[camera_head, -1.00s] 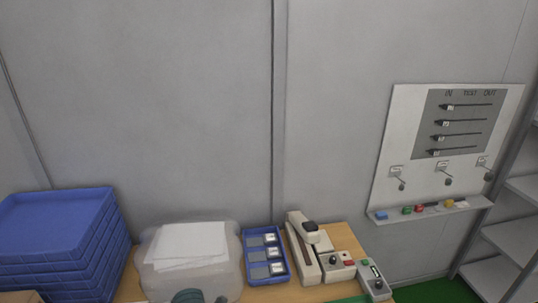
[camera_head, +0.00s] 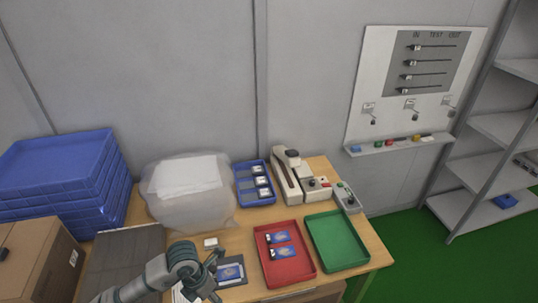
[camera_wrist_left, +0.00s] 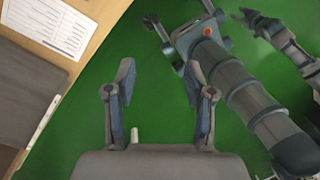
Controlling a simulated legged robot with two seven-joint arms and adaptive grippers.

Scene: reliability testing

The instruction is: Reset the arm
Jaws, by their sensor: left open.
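My left gripper (camera_head: 212,275) is at the bottom of the head view, its arm coming in from the lower left, in front of the table's near side. In the left wrist view its two fingers (camera_wrist_left: 167,90) are spread wide with nothing between them, and green floor shows behind. A grey arm or body part of mine lies to the right there.
The wooden table (camera_head: 376,248) holds a red tray (camera_head: 293,272) with two blue cards, a green tray (camera_head: 338,242), a small blue tray (camera_head: 243,193) and a beige device (camera_head: 288,177). Stacked blue trays (camera_head: 62,165) and a cardboard box (camera_head: 38,268) stand left.

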